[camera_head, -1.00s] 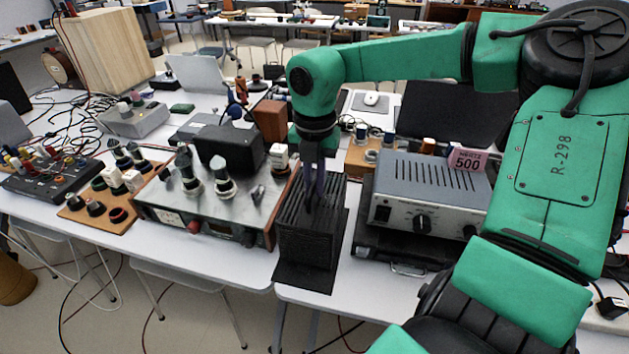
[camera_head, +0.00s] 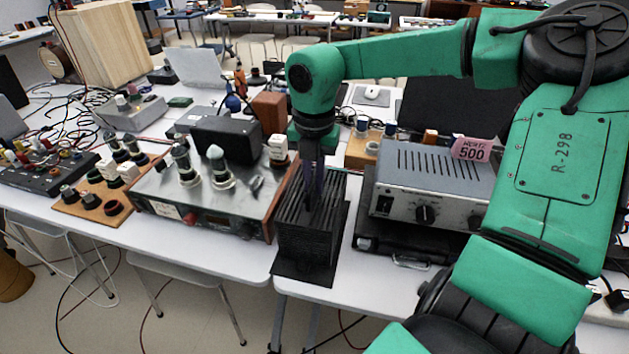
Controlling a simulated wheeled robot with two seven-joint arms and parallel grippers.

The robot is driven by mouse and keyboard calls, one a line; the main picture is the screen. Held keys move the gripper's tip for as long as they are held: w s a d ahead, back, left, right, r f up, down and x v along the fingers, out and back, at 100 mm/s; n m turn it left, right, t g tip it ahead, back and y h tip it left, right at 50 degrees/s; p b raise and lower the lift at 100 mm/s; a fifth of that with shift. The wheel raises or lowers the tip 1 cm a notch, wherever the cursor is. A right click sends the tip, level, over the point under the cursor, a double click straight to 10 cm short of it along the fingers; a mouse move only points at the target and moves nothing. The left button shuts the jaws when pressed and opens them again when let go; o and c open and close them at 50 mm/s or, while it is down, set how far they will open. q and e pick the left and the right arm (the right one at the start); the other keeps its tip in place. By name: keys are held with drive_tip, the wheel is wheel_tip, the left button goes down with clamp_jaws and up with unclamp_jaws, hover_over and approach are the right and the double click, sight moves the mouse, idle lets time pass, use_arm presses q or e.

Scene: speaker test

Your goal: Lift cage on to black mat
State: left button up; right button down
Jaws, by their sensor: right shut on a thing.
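The cage (camera_head: 309,238) is a dark, ribbed box with a slatted top, standing upright near the front edge of the white table, between two instruments. The black mat (camera_head: 298,273) is under it, and a strip shows at the cage's front. Whether the cage rests on the mat or hangs just above it cannot be told. My right gripper (camera_head: 314,200) points down into the top of the cage and is shut on it. The fingertips are partly hidden among the dark slats. My left gripper does not show.
A tube amplifier unit (camera_head: 200,210) stands close on the cage's left. A grey generator (camera_head: 432,190) with a pink "500" card (camera_head: 471,149) stands on its right on a black case. Wooden boards with knobs (camera_head: 105,195) lie farther left. The table's front edge is close.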

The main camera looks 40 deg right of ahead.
drive_tip(key=shift+f+b, duration=0.35)
drive_tip(key=shift+f, duration=0.05)
idle(0.5)
drive_tip(key=c, duration=0.8)
unclamp_jaws()
drive_tip(key=shift+c, duration=0.2)
